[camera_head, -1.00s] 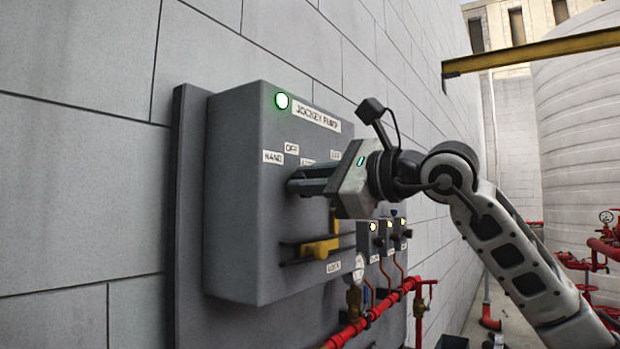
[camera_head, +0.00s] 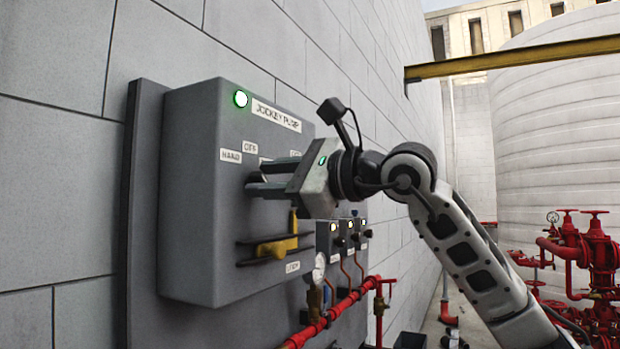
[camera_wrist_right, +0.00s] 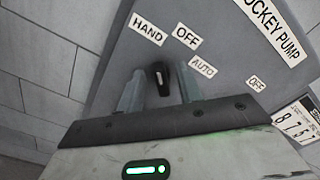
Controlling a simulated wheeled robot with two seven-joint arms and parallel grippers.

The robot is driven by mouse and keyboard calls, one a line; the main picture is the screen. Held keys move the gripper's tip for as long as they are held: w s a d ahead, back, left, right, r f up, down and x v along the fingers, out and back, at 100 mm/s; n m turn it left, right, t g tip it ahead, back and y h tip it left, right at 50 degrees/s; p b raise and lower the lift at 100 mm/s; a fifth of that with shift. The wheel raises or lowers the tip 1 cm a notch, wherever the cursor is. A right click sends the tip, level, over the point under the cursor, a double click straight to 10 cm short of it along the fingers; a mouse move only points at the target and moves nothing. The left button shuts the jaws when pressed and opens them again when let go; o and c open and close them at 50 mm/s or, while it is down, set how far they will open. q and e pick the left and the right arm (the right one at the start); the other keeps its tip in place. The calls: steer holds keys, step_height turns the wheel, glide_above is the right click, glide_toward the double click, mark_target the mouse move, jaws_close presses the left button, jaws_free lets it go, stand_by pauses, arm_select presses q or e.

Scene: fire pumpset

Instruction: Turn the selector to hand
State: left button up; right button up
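The selector (camera_wrist_right: 158,80) is a small black knob with a white mark, seen in the right wrist view below the HAND (camera_wrist_right: 148,28) and OFF (camera_wrist_right: 187,37) labels. Its mark stands nearly upright in the picture; I cannot tell exactly which label it lines up with. My right gripper (camera_wrist_right: 160,90) is open, with one finger on each side of the knob and visible gaps. My left gripper is not in view.
A yellow lock handle (camera_head: 277,248) sticks out below the gripper. A green lamp (camera_head: 241,98) is lit on the box. Smaller boxes (camera_head: 328,240) and red pipes (camera_head: 345,303) lie lower right. A yellow beam (camera_head: 510,62) crosses the upper right.

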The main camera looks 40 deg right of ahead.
arm_select(q)
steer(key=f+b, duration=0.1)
steer(key=b, duration=0.1)
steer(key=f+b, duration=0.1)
steer(key=b, duration=0.1)
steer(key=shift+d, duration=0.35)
arm_select(e)
steer(key=v, duration=1.5)
steer(key=shift+s, duration=0.2)
